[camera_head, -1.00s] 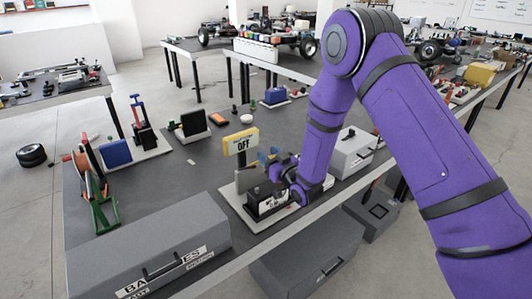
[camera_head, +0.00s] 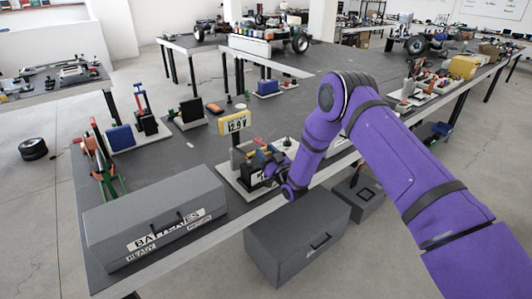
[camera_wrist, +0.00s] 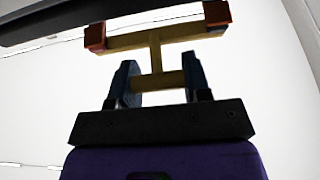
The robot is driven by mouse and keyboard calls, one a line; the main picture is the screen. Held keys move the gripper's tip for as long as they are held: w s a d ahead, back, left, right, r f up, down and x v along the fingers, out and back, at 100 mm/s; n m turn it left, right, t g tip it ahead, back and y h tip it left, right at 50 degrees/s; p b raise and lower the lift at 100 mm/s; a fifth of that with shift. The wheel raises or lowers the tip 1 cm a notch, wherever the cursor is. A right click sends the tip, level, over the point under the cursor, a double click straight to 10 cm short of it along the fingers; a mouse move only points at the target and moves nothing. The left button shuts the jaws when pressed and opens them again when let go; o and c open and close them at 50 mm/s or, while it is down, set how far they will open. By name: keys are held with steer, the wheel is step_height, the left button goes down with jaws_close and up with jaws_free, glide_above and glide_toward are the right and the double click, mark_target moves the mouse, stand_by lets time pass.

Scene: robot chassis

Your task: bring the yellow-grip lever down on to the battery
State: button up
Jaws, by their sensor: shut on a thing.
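The yellow-grip lever shows in the wrist view as a yellow frame (camera_wrist: 156,57) with red-orange end blocks. My gripper (camera_wrist: 160,82) has its two blue fingers shut on the lower yellow bar. In the head view my gripper (camera_head: 266,162) is low over a small test stand with a white base (camera_head: 243,196). The dark battery (camera_head: 249,175) on that base is partly hidden by my gripper and wrist. A yellow-framed display (camera_head: 235,122) on the stand's post reads about 12.9 V. Contact between the lever and the battery is too small to tell.
A long grey case marked BATTERIES (camera_head: 155,222) lies at the table's front left. A green and red tool (camera_head: 105,170) stands behind it. A blue block (camera_head: 121,137) and a black panel (camera_head: 187,110) stand farther back. Bare tabletop (camera_head: 190,160) lies left of the stand.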

stand_by(0.3)
steer(key=o, duration=1.3)
steer(key=v, duration=1.1)
